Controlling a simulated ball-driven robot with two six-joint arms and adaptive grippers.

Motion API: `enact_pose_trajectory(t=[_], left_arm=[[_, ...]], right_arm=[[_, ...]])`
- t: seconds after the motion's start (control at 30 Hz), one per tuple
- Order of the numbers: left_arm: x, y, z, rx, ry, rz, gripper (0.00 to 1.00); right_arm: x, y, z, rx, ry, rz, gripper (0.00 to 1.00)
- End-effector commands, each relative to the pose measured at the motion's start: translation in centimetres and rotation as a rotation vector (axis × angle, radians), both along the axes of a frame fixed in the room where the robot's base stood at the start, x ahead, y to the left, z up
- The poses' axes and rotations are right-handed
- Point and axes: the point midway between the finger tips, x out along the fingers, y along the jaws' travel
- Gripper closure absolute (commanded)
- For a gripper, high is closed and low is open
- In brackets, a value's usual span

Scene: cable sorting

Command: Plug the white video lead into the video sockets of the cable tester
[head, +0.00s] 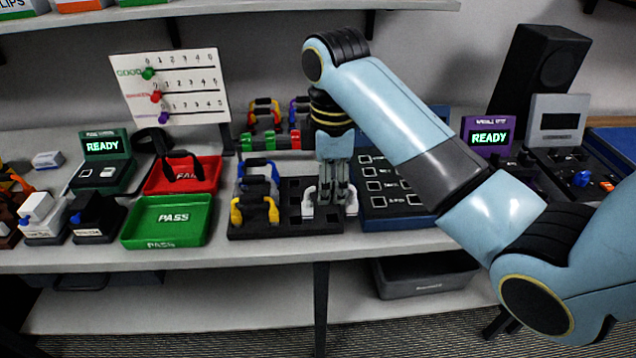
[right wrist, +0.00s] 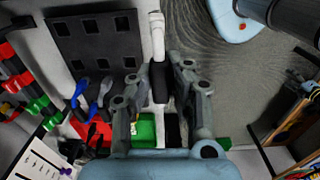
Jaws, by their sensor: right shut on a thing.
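The white video lead (head: 309,207) is in the grasp of my right gripper (head: 330,200); its white ends show on either side of the fingers, at the right side of a black rack (head: 285,228). I cannot tell whether it touches the rack. In the right wrist view, my right gripper (right wrist: 160,88) is shut around the lead's black middle, with a white end (right wrist: 156,40) beyond it. The dark blue box with white-outlined sockets (head: 400,213), seemingly the cable tester, stands just right of the gripper, partly behind my arm. Its labels are unreadable. My left gripper is not visible.
Blue and yellow leads (head: 257,212) stand in the rack's left part. Left are a green PASS tray (head: 165,242) and a red tray (head: 190,188). A purple READY display (head: 488,121) and a speaker (head: 548,58) stand at the back right.

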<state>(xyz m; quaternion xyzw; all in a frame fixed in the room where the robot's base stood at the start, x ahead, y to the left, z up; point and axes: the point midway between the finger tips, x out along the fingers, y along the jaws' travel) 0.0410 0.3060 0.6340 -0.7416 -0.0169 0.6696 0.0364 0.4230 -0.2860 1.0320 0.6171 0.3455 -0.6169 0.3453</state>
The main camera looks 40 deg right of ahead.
Motion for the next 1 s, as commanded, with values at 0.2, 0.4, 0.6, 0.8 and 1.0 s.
enact_pose_trajectory(t=[0.2,0.4,0.6,0.8,1.0], left_arm=[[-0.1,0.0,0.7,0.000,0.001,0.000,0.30],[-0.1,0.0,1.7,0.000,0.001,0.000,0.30],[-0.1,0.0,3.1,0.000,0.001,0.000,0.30],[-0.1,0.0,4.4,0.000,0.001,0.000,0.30],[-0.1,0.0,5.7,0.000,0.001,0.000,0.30]], right_arm=[[-3.3,0.7,2.3,-0.001,-0.001,0.000,1.00],[-4.3,0.9,3.2,0.000,0.000,0.000,1.00],[-4.4,0.9,4.0,0.000,0.000,0.000,1.00],[-4.4,0.9,4.8,0.000,0.000,0.000,1.00],[-4.4,0.9,5.6,0.000,0.000,0.000,1.00]])
